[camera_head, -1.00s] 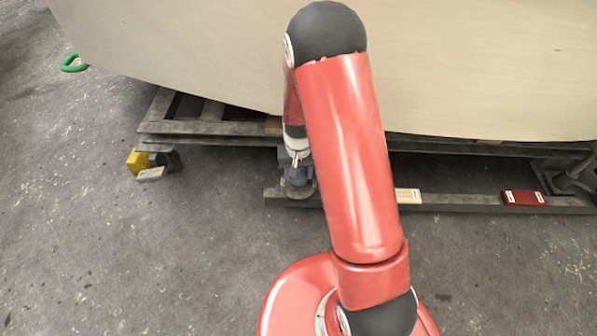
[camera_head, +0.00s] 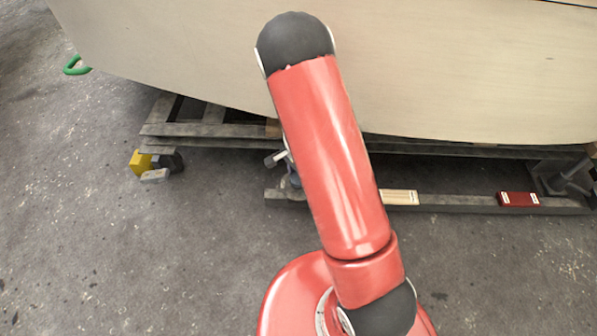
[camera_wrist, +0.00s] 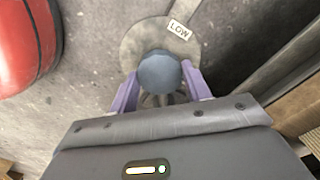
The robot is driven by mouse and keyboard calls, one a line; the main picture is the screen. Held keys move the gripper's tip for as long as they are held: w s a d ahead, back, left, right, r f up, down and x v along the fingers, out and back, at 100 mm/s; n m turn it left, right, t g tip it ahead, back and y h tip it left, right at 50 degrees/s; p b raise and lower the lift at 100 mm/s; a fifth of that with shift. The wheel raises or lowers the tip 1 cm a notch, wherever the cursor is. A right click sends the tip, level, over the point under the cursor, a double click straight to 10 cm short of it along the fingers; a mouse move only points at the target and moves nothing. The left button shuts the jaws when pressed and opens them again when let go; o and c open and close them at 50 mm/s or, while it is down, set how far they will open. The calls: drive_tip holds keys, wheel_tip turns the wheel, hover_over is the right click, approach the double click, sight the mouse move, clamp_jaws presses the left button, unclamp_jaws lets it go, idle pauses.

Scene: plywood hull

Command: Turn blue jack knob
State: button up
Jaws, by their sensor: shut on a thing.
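The blue jack knob (camera_wrist: 159,70) is in the upper middle of the wrist view, above a grey round plate (camera_wrist: 140,43) with a white "LOW" label (camera_wrist: 180,29). My gripper (camera_wrist: 161,86) has its purple fingers on opposite sides of the knob and is shut on it. The knob's underside is partly hidden by the fingers and my gripper body. In the head view my red arm covers most of the jack; a small bluish part of it (camera_head: 290,182) shows at the arm's left edge.
The pale plywood hull (camera_head: 450,80) hangs over a grey metal frame (camera_head: 450,203). The floor in front is clear.

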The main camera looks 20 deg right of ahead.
drive_tip(key=m+p, duration=0.2)
drive_tip(key=m, duration=0.3)
drive_tip(key=shift+r+m+p, duration=0.15)
drive_tip(key=shift+m+p, duration=0.15)
drive_tip(key=m+p, duration=0.2)
drive_tip(key=m, duration=0.2)
drive_tip(key=shift+p, duration=0.3)
drive_tip(key=m+p, duration=0.3)
drive_tip(key=m, duration=0.2)
drive_tip(key=shift+m, duration=0.4)
drive_tip(key=shift+m+p, duration=1.15)
drive_tip(key=shift+m, duration=0.45)
drive_tip(key=o, duration=1)
